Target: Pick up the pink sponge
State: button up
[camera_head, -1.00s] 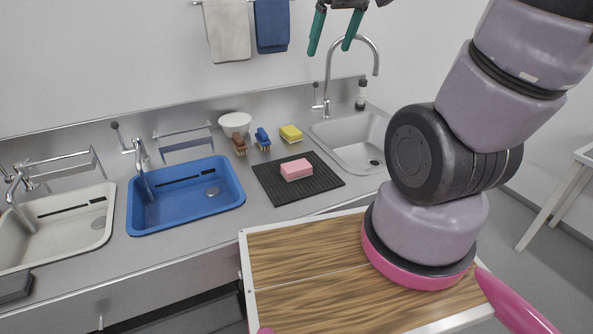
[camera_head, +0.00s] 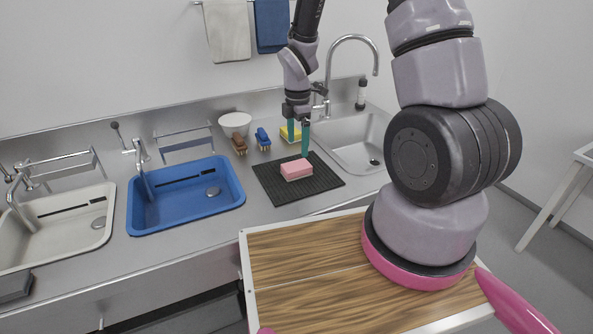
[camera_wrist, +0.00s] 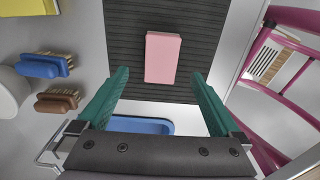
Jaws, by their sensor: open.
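The pink sponge (camera_head: 297,170) lies flat on a black ribbed mat (camera_head: 325,183) on the counter. In the wrist view the sponge (camera_wrist: 162,57) is ahead of the fingertips, about midway between their lines, with mat visible around it. My gripper (camera_head: 298,140) is open, its green fingers pointing down above the mat near the sponge. In the wrist view my gripper (camera_wrist: 161,75) has its two fingers wide apart with nothing between them. In the head view the fingers partly cover the yellow sponge behind.
A yellow sponge (camera_head: 286,133), a blue brush (camera_head: 262,138), a brown brush (camera_head: 239,143) and a white bowl (camera_head: 235,122) stand behind the mat. A blue basin (camera_head: 187,222) is at the left. A steel sink (camera_head: 345,154) with a tall faucet (camera_head: 328,80) is at the right.

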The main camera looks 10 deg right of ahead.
aim_at(297, 165)
notch_tip(297, 165, down, 3)
jog(key=shift+f, duration=0.15)
jog(key=shift+s+a+f, duration=0.1)
jog(key=shift+f, duration=1.25)
jog(key=shift+s+a+f, duration=0.1)
jog(key=shift+f, duration=1.2)
jog(key=c, duration=1.4)
jog(key=shift+r, duration=5)
jog(key=shift+c, duration=0.3)
